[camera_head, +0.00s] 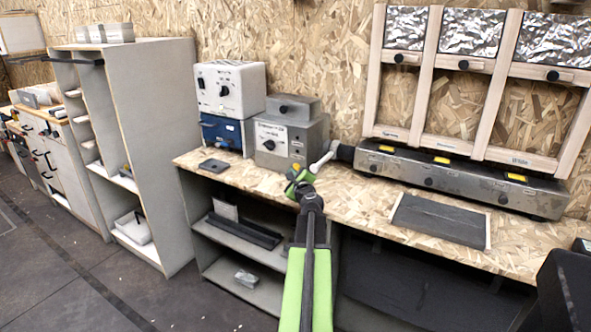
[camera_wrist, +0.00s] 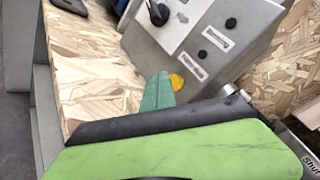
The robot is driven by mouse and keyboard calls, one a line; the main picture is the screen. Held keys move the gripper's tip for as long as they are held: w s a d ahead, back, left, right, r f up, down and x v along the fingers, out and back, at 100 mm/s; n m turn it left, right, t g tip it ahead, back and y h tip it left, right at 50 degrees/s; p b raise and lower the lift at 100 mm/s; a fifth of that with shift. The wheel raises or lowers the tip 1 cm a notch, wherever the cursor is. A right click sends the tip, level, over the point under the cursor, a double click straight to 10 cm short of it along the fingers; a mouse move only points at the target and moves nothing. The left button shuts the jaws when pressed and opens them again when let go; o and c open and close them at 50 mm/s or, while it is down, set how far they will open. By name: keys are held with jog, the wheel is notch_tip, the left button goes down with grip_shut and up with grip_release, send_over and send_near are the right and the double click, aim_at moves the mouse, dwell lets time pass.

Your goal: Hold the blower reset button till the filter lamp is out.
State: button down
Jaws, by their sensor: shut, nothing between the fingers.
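The grey metal control box (camera_head: 283,155) stands on the plywood bench, with a black knob (camera_head: 268,145) and a small panel at its right. In the wrist view its panel carries the knob (camera_wrist: 158,12), two small black buttons (camera_wrist: 231,22) (camera_wrist: 202,54) beside white labels, and a yellow-orange round piece (camera_wrist: 177,81). I cannot read the labels, nor tell whether the yellow piece is the filter lamp or whether it is lit. My gripper (camera_head: 299,178) is shut and empty in front of the box. Its teal fingertip (camera_wrist: 157,92) partly overlaps the yellow piece; contact is unclear.
A white box (camera_head: 232,88) on a blue box (camera_head: 226,133) stands left of the grey box. A dark slab (camera_head: 438,220) lies on the bench (camera_head: 368,208).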

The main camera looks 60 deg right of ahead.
jog(key=shift+a, duration=2.5)
